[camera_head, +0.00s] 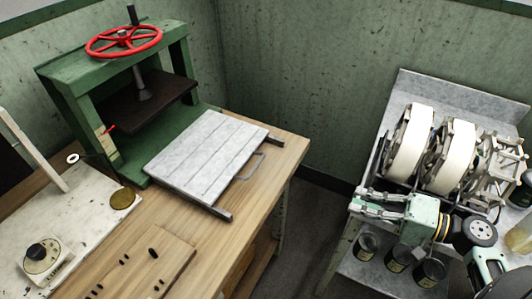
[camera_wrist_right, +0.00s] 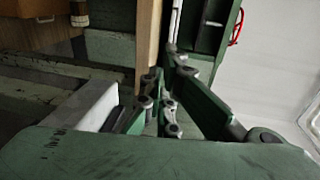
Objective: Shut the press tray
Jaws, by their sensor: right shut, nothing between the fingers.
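The press (camera_head: 75,88) is a green frame with a red handwheel (camera_head: 124,41) and a dark plate below it, at the left of the head view. Its press tray (camera_head: 205,150) is a pale grey slatted panel, drawn out toward the front right on dark rails. A bar handle (camera_head: 251,167) is on the tray's right edge. My right gripper (camera_head: 359,203) is shut and empty, well to the right of the tray, in front of the reel stand. It also fills the lower part of the right wrist view (camera_wrist_right: 163,85). My left gripper is not in view.
The wooden bench (camera_head: 290,152) carries the press, with a pale board (camera_head: 90,208) and dial at left. A grey stand (camera_head: 433,85) with white reels (camera_head: 409,144) is right behind my right gripper; dark cans (camera_head: 366,246) sit below. Open floor separates bench and stand.

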